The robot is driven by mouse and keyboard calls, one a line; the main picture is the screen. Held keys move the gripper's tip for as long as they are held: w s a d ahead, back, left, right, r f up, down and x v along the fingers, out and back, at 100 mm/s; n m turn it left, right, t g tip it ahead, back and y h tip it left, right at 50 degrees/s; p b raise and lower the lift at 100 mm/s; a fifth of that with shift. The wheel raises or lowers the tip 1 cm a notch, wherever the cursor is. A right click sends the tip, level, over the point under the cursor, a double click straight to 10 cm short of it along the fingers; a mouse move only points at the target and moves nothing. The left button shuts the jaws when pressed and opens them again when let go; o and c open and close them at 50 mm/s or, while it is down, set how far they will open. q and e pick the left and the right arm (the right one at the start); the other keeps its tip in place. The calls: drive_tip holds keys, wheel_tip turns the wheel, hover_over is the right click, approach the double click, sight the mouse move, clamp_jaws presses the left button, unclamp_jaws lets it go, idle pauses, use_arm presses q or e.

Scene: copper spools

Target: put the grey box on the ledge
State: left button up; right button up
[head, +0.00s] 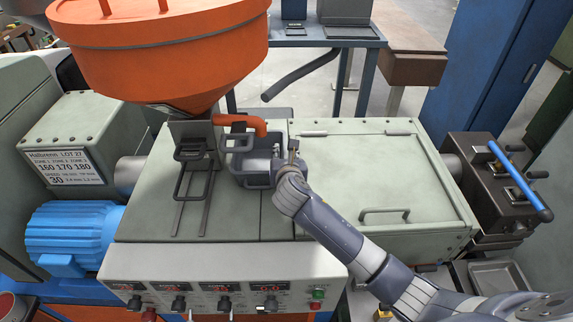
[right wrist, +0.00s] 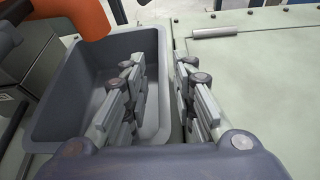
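The grey box (head: 257,180) is an open-topped tub on the machine top, just right of the orange hopper's base. In the right wrist view the box (right wrist: 65,95) is at left, and the part of its inside that shows is empty. My right gripper (head: 291,152) is at the box's right side. In the right wrist view my right gripper (right wrist: 161,85) straddles the box's right wall, one finger inside and one outside. I cannot tell whether the fingers press on the wall. I cannot tell which surface is the ledge. My left gripper is not in view.
The orange hopper (head: 165,45) stands close behind and left of the box. Black handles (head: 192,178) and rails lie left of it. A pale green lid (head: 365,170) with a handle spreads to the right, mostly bare. A table (head: 325,42) stands behind.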

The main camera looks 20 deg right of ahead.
drive_tip(key=v, duration=1)
drive_tip(key=shift+b, duration=0.35)
